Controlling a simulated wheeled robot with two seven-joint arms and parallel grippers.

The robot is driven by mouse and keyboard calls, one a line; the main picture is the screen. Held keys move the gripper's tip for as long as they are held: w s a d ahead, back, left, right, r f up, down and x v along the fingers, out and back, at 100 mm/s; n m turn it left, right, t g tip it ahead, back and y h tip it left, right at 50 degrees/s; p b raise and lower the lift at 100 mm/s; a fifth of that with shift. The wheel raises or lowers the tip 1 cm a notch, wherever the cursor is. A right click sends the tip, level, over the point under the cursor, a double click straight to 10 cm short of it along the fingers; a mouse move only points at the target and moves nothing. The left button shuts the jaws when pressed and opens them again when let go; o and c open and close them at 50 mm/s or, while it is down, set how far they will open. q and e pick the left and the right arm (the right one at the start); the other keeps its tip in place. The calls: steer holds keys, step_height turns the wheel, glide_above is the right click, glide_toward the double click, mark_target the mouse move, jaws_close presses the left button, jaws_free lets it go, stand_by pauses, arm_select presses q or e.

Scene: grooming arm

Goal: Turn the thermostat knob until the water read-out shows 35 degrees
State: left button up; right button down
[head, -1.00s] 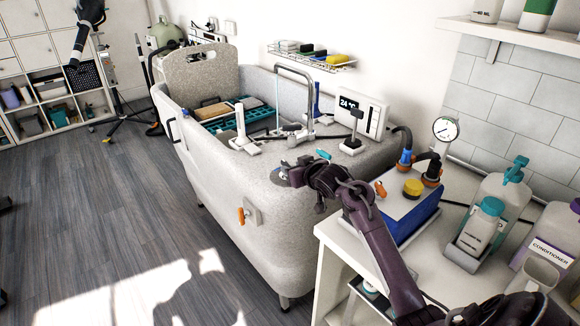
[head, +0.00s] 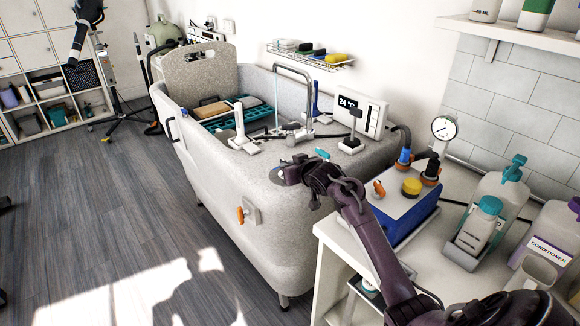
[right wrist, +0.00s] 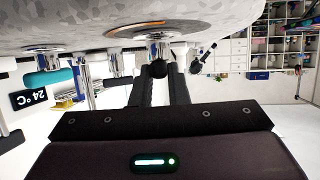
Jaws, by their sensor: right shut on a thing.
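The thermostat dial (head: 281,175) is a round plate on the near rim of the speckled grey tub (head: 225,200). In the right wrist view, which is upside down, the knob shows as a dark ball (right wrist: 158,69) on a chrome stem below a plate with an orange arc. My right gripper (head: 287,173) is shut on this knob, one finger on each side. In the head view the gripper largely hides the knob. The water read-out (head: 347,102) on the white wall panel shows 24 °C. It also shows in the right wrist view (right wrist: 29,97).
A teal-handled control (head: 322,153) stands close beside the gripper, with a black-topped lever (head: 353,133) and chrome tap (head: 309,95) behind. An orange-handled valve (head: 243,215) is on the tub's front. A blue-and-white box (head: 405,205) and bottles crowd the right.

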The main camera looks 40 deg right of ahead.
steer(key=m+h, duration=0.1)
steer(key=a+m+h, duration=0.1)
steer(key=h, duration=0.1)
steer(key=shift+w+m+g, duration=0.1)
steer(key=shift+m+g, duration=0.2)
steer(key=shift+g, duration=0.1)
steer(key=m+h, duration=0.1)
steer(key=m+g+h, duration=0.1)
steer(key=m+h, duration=0.1)
steer(key=m+g+h, duration=0.1)
steer(key=shift+w+a+r+p, duration=0.1)
steer(key=shift+w+a+p, duration=0.2)
steer(key=shift+a+p, duration=0.1)
steer(key=shift+w+m+g+h, duration=0.1)
steer(key=shift+m+g+h, duration=0.5)
steer(key=shift+m, duration=0.1)
steer(key=shift+a+m+g+h, duration=0.1)
steer(key=shift+m+g+h, duration=0.3)
steer(key=shift+m+g, duration=0.1)
steer(key=m+g+b, duration=0.1)
steer(key=m+g+h+b, duration=0.1)
steer(key=b, duration=0.2)
steer(key=shift+w+a+f+m+g+h+b, duration=0.1)
steer(key=shift+w+f+m+g+h+b, duration=0.2)
steer(key=shift+m+g+h+b, duration=0.1)
steer(key=shift+r+m+g+h+b, duration=0.25)
steer(key=shift+m+g+b, duration=0.35)
steer(key=shift+b, duration=0.45)
